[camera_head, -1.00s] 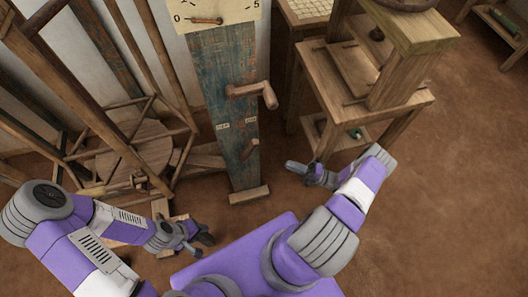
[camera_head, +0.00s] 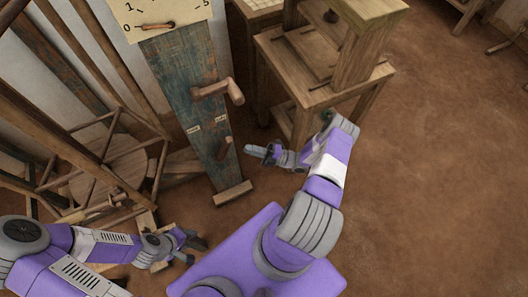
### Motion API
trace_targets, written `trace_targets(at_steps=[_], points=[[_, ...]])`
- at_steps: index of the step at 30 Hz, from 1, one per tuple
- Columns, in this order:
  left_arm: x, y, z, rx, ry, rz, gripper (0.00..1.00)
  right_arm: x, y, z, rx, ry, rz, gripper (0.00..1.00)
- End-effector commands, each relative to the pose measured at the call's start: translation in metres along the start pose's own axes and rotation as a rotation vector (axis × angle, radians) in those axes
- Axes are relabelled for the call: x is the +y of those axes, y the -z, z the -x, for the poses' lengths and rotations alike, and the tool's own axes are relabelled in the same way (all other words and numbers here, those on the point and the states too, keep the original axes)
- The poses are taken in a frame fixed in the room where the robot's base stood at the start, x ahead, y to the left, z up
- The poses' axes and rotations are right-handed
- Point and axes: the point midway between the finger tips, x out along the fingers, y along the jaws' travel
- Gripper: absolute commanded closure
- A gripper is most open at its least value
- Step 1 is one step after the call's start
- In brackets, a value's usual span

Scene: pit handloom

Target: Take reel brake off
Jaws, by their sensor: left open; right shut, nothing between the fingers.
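A blue-green worn wooden post (camera_head: 185,85) stands ahead of me. It carries a wooden crank handle (camera_head: 222,90), and below it a small wooden lever (camera_head: 224,148) near two small white labels (camera_head: 193,129). A round wooden reel frame (camera_head: 115,170) stands to the left, with a light wooden handle (camera_head: 72,217) low beside it. I cannot tell for certain which piece is the reel brake. My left gripper (camera_head: 193,246) is open and empty, low in front of the post's foot. My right gripper (camera_head: 262,152) is shut and empty, just right of the post, apart from the lever.
A wooden stand with shelves (camera_head: 320,75) is close behind and right of my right gripper. A paper dial (camera_head: 155,15) tops the post. Slanted wooden poles crowd the left side. The brown floor (camera_head: 430,190) on the right is open.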

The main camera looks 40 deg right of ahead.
Motion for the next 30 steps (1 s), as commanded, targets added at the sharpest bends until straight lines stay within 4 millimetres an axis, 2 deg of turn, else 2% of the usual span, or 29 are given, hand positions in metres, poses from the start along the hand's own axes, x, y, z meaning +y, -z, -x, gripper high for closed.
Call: trace_targets(at_steps=[3, 9, 23, 30], points=[[0.0, 0.0, 0.0, 0.0, 0.0, 0.0, 0.57, 0.0, 0.001, -0.023, 0.003, -0.001, -0.001, 1.0], [-0.001, 0.0, -0.001, 0.0, 0.0, 0.0, 0.57, 0.0, 0.001, -0.045, 0.002, 0.0, 0.0, 1.0], [-0.001, 0.0, -0.001, 0.0, 0.0, 0.0, 0.57, 0.0, 0.001, -0.051, 0.001, 0.001, 0.0, 1.0], [0.003, -0.001, 0.009, 0.0, 0.0, 0.0, 0.57, 0.004, 0.005, -0.058, 0.002, 0.04, 0.024, 1.0]])
